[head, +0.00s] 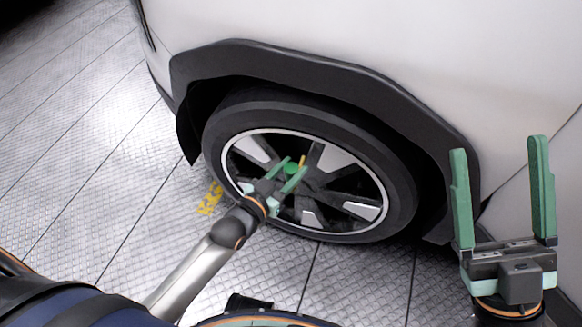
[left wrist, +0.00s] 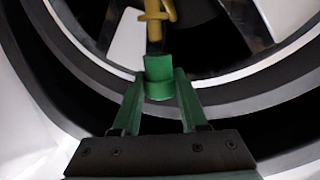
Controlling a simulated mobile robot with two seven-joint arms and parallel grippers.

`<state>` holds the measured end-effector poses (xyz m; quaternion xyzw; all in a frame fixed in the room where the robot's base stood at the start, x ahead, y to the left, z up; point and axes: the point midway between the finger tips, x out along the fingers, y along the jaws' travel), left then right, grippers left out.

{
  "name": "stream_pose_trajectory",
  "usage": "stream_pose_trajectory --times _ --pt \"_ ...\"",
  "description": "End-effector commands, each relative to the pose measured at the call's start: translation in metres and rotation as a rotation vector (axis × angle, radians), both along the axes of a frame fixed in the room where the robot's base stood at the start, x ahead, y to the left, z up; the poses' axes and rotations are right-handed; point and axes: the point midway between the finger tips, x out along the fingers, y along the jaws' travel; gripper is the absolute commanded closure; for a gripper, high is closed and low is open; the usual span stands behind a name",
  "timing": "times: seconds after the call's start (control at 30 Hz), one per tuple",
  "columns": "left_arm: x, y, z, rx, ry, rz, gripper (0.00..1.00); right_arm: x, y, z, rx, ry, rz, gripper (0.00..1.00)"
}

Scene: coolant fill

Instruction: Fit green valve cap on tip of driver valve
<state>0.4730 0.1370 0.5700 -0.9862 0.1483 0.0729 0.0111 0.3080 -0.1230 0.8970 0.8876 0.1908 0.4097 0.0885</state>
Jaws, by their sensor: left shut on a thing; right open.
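The green valve cap (left wrist: 159,78) is a short green cylinder between the fingertips of my left gripper (left wrist: 158,84). In the head view my left gripper (head: 288,171) is at the front wheel's spokes, shut on the cap (head: 291,168). The yellow driver valve (left wrist: 155,17) has a darker stem that points toward the cap's far end. In the wrist view the stem's end and the cap's edge meet or overlap; I cannot tell whether they touch. The valve also shows as a small yellow piece in the head view (head: 302,161). My right gripper (head: 498,146) is open and empty at the right.
The wheel's black tyre (head: 226,122) and silver spokes (head: 331,158) surround the left gripper closely. The dark wheel arch (head: 300,72) and white car body (head: 400,50) are above. Yellow floor marking (head: 210,198) lies left of the tyre. The metal plate floor is otherwise clear.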

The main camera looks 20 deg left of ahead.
Motion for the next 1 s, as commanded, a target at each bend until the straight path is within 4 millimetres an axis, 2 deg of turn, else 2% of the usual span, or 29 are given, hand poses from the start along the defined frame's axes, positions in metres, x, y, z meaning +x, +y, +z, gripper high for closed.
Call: stream_pose_trajectory --times 1.0 --pt "0.0001 0.0001 -0.0001 0.000 -0.001 0.000 1.00 0.0001 -0.0003 0.0067 0.005 0.000 -0.002 0.23"
